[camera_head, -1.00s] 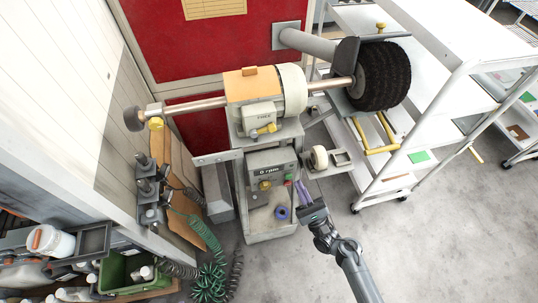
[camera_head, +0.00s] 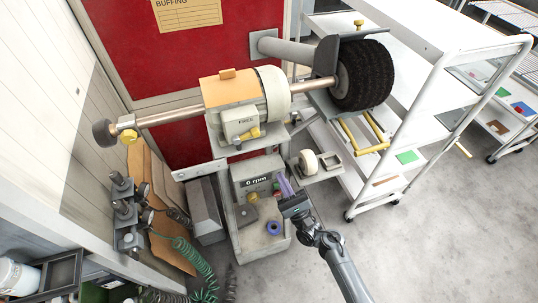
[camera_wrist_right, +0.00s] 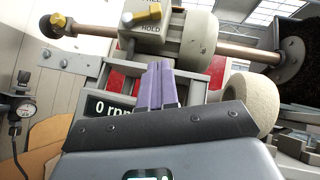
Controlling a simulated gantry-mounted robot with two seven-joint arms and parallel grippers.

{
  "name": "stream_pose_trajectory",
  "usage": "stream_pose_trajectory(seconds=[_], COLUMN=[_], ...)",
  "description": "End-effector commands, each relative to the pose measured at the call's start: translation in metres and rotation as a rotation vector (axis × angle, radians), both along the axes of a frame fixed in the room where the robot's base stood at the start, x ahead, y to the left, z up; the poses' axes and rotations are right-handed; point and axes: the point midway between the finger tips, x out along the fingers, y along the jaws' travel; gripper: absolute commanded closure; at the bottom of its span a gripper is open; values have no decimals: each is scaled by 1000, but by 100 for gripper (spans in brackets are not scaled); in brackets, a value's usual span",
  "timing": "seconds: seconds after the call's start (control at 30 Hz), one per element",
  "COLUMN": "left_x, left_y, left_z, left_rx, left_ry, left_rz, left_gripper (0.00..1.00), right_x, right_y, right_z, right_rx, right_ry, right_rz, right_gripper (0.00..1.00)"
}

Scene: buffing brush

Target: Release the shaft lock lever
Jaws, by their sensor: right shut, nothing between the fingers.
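The shaft lock lever (camera_head: 248,134) is a small yellow handle on the pale housing of the buffing motor (camera_head: 238,92), beside a label reading FREE. In the right wrist view the lever (camera_wrist_right: 146,14) is near the top edge, above the word HOLD; its other label is cut off. My right gripper (camera_head: 285,187) is shut and empty, its purple fingers pressed together. It is in front of the 0 rpm control box (camera_head: 250,172), below the lever and apart from it. In the right wrist view its fingertips (camera_wrist_right: 159,66) point up toward the motor. My left gripper is out of view.
A black bristle brush (camera_head: 361,75) is on the right shaft end. A white wheel (camera_head: 308,161) stands beside the box, close to my gripper. A purple ring (camera_head: 273,228) lies on the lower shelf. A white rack (camera_head: 430,95) stands right; open floor (camera_head: 400,250) lies front right.

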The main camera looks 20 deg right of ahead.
Motion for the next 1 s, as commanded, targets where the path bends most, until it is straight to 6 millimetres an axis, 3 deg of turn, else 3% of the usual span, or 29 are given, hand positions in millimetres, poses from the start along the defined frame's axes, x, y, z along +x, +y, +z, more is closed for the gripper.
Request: stream_pose_trajectory(seconds=[0.27,0.67,0.8,1.0], left_x=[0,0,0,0], left_y=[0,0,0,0], left_z=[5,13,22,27], left_rx=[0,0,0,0], left_ry=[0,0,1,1], left_rz=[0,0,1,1], left_gripper=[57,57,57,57], right_x=[21,73,72,72], right_y=[6,20,26,31], right_z=[21,69,88,101], right_rx=[-1,1,1,1], right_ry=[-3,-2,-1,-1], right_rz=[0,0,0,1], right_gripper=[100,100,100,100])
